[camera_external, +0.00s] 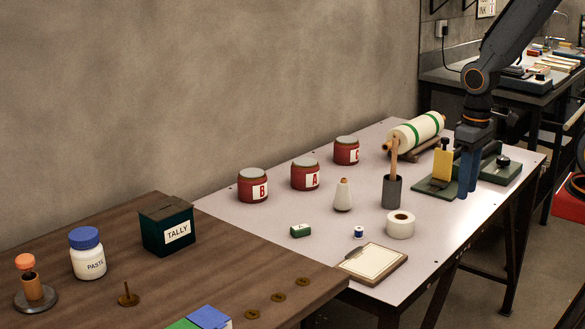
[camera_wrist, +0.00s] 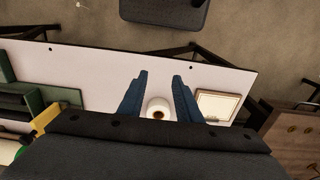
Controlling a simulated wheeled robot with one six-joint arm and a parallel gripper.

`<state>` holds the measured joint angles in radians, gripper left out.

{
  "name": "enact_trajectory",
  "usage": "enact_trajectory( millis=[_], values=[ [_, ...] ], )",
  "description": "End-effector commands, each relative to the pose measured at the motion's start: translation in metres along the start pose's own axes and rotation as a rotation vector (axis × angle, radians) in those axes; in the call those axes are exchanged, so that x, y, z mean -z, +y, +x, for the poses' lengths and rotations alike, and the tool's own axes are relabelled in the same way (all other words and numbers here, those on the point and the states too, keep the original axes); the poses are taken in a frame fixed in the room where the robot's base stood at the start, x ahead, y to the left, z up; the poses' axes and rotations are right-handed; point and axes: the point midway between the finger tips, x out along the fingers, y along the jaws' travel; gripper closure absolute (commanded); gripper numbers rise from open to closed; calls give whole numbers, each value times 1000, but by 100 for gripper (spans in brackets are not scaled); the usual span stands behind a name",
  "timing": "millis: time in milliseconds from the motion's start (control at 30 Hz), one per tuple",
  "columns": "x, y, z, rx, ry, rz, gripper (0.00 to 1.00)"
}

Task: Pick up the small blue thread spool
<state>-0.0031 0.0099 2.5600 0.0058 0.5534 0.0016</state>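The small blue thread spool (camera_external: 359,232), white with blue, stands on the pale table (camera_external: 300,265) in the external view, just left of a white tape roll (camera_external: 400,225). I cannot make out the spool in the wrist view. My gripper (camera_external: 467,192) points down at the right of the table, well to the right of the spool and apart from it. In the wrist view my gripper (camera_wrist: 160,75) has its two blue fingers spread, with nothing held between them. The tape roll (camera_wrist: 158,107) shows in the gap, lower down.
Red jars (camera_external: 305,175) line the back.

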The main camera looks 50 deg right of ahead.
Motion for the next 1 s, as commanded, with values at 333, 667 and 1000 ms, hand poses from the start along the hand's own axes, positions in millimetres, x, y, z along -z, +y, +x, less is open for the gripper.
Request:
enact_trajectory(
  millis=[333,667,1000],
  values=[
    [0,0,0,0,0,0,60],
    [23,-8,6,38,-3,-133,60],
    [111,-37,33,185,67,-665,60]
  ],
)
